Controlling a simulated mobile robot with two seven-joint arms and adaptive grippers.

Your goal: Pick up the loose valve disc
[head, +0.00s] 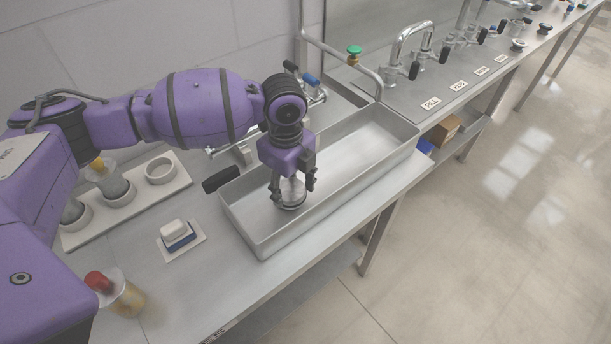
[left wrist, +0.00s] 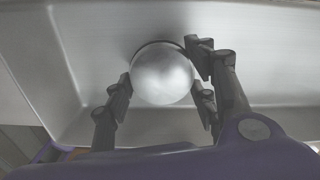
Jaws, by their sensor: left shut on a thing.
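The loose valve disc (head: 291,193) is a round, silvery metal piece in the steel trough, toward its near left end. My left gripper (head: 292,184) points down into the trough and is shut on the disc. In the left wrist view the disc's rounded top (left wrist: 163,74) sits between the dark fingers of the gripper (left wrist: 160,85), with a dark rim or shadow behind it. I cannot tell whether the disc touches the trough floor. My right gripper is not in view.
The steel trough (head: 350,152) has raised walls around the gripper. A white rack (head: 178,187) with cups and a small pad (head: 180,234) lie on the bench at left. A jar with a red top (head: 120,295) stands in front. Taps and pipes (head: 400,50) line the back.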

